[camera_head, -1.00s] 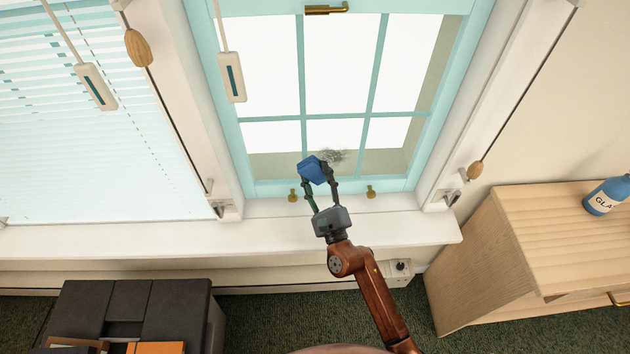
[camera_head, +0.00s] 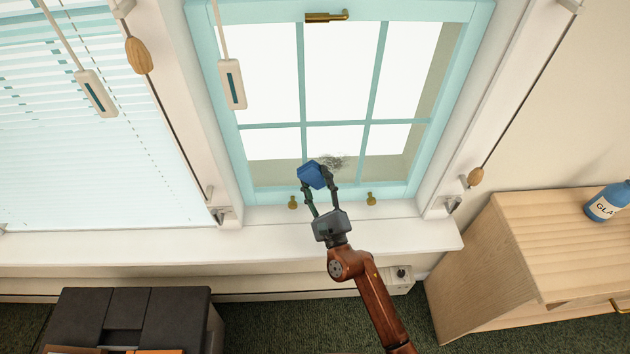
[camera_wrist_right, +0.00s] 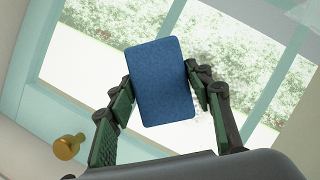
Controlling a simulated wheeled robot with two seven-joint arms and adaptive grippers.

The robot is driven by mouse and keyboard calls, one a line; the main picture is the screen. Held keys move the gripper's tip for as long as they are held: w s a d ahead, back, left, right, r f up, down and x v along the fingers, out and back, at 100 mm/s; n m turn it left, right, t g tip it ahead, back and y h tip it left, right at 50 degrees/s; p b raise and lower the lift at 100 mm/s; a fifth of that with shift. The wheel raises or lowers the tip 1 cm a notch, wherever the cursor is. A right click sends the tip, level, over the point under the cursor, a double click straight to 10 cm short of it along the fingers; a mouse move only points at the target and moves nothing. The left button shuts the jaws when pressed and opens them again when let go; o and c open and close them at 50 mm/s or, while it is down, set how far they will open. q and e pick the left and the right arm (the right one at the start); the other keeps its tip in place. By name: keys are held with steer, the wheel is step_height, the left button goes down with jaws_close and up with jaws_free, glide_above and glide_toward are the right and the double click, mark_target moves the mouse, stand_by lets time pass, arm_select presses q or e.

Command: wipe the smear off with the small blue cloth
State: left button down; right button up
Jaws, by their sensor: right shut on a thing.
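My right gripper (camera_head: 320,184) is shut on the small blue cloth (camera_head: 311,174), a folded, pad-like block held between its fingertips. The cloth also fills the middle of the right wrist view (camera_wrist_right: 160,82), with a finger on each side. The smear (camera_head: 333,161) is a dark grey, patchy mark on the lower middle of the window (camera_head: 345,75), just above and right of the cloth in the head view. The cloth may cover part of it; I cannot tell whether the cloth touches the glass. My left gripper is not in view.
Brass knobs (camera_head: 371,198) stand at the window's bottom frame, above the white sill (camera_head: 390,235). Blind cords with a pull (camera_head: 232,84) hang at the upper left. A wooden cabinet (camera_head: 540,250) with a blue bottle (camera_head: 606,203) stands right; a dark box-like thing (camera_head: 130,308) is lower left.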

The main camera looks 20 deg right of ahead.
mark_target(348, 164)
steer(key=shift+w+d, duration=0.1)
steer(key=shift+w, duration=0.4)
steer(key=shift+d, duration=0.1)
steer(key=shift+s+d, duration=0.35)
steer(key=shift+d, duration=0.55)
steer(key=shift+s+d, duration=0.3)
steer(key=shift+d, duration=0.55)
steer(key=shift+s+d, duration=0.2)
steer(key=shift+d, duration=0.7)
steer(key=shift+s+d, duration=0.15)
steer(key=shift+d, duration=0.7)
steer(key=shift+s+d+b, duration=0.25)
steer(key=shift+s+d, duration=0.05)
steer(key=shift+d, duration=0.55)
steer(key=shift+s+d+b, duration=0.25)
steer(key=shift+d, duration=0.55)
steer(key=shift+w+d, duration=0.1)
steer(key=shift+r, duration=0.1)
